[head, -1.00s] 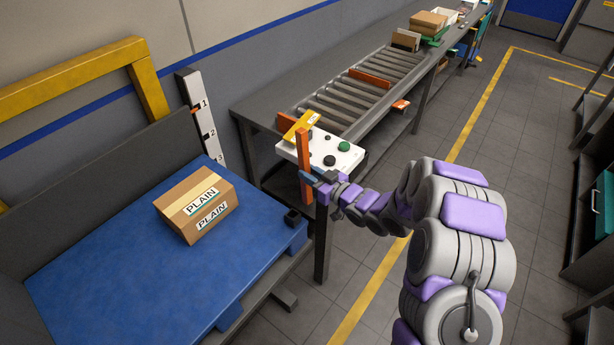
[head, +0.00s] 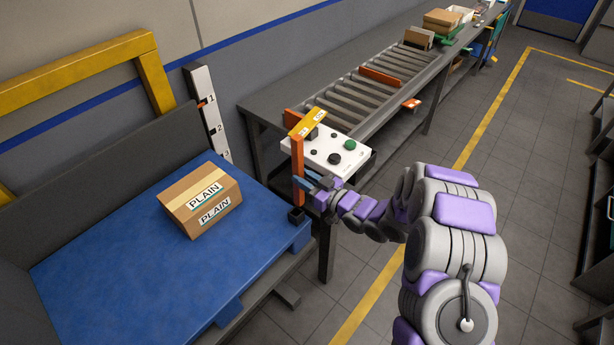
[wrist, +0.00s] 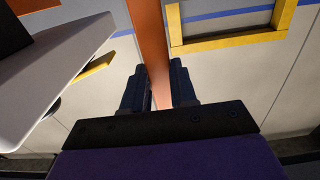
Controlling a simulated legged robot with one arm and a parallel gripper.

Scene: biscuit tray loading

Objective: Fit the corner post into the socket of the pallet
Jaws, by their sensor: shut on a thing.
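The corner post (head: 297,172) is a tall orange bar, held roughly upright at the right corner of the blue pallet (head: 110,265). The socket (head: 296,215) is a small black box on that corner. The post's lower end meets the socket's top in the head view; I cannot tell whether it is inside or just above. My gripper (head: 305,180) is shut on the post from the right. In the wrist view the post (wrist: 150,40) runs between the dark fingers (wrist: 160,88); its lower end is out of sight there.
A cardboard box (head: 201,200) labelled PLAIN lies on the pallet. A white control panel (head: 327,150) with buttons stands just behind the post, by the roller conveyor (head: 355,98). A numbered white gauge (head: 208,115) stands at the back. Floor to the right is open.

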